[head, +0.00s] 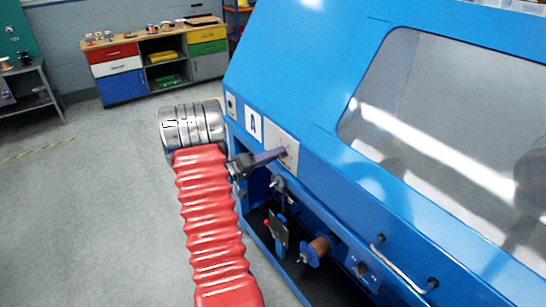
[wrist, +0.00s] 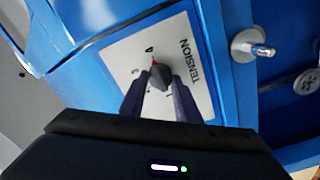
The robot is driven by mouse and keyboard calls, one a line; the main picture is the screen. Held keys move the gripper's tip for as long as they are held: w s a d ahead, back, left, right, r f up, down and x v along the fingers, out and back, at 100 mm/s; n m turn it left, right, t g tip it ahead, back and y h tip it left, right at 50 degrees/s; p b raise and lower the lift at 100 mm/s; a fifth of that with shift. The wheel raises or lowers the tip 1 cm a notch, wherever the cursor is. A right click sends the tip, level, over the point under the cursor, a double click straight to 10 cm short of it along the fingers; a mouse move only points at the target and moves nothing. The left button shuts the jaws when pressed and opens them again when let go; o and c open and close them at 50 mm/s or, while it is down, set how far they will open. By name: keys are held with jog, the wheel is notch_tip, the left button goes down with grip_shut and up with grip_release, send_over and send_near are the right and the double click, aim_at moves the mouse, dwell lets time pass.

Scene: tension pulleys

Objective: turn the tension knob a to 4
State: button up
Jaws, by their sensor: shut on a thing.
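The tension knob (wrist: 160,77) is dark with a red pointer mark, on a white dial plate (wrist: 117,58) lettered TENSION in the wrist view. Its red mark points up toward the numeral 4, roughly in line with it. My gripper (wrist: 161,86) is shut on the knob, one finger on each side. In the head view my gripper (head: 282,152) reaches the plate (head: 293,165) beside the A label (head: 253,126). The knob is hidden by the fingers there. Part of the dial's lower numerals is hidden by the fingers.
The blue machine (head: 330,30) fills the right, with a clear window (head: 450,110). Below the plate are a pulley, a copper spool (head: 320,245) and a metal handle (head: 400,268). A metal post (wrist: 262,50) stands right of the plate. Open floor lies left.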

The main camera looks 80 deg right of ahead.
jog(key=o, duration=0.8)
jog(key=shift+s+f, duration=0.1)
jog(key=shift+f, duration=0.1)
jog(key=shift+c, duration=0.2)
jog(key=o, duration=0.3)
jog(key=shift+a+r, duration=0.1)
jog(key=v, duration=1.3)
jog(key=shift+w+a, duration=0.2)
jog(key=shift+w, duration=0.15)
